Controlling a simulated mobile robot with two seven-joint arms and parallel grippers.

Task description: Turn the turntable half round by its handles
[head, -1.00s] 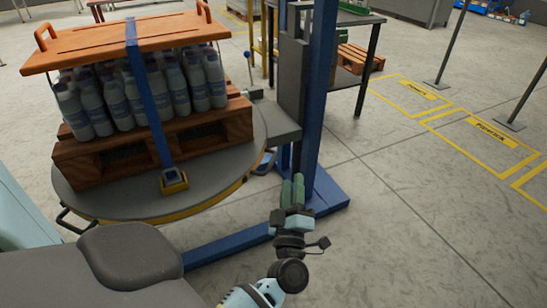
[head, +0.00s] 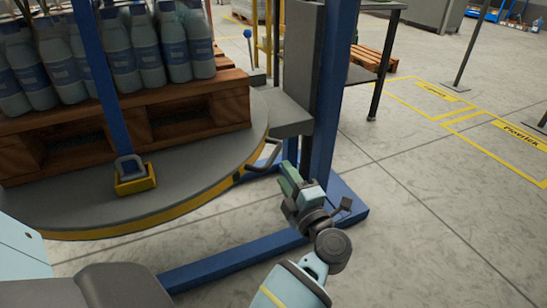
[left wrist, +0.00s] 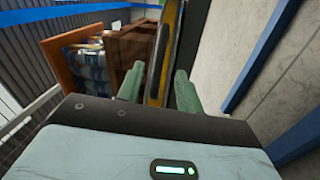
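The round grey turntable (head: 215,165) with its yellow rim stands at the left in the head view. It carries a wooden pallet (head: 195,112) of bottles (head: 125,55). A dark loop handle (head: 266,158) sticks out from the rim's right side.
A blue upright post (head: 327,100) and its blue floor base (head: 235,262) stand close to the gripper. A blue strap with a yellow-edged buckle (head: 134,178) crosses the load. The floor at the right is open, with yellow markings (head: 520,135).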

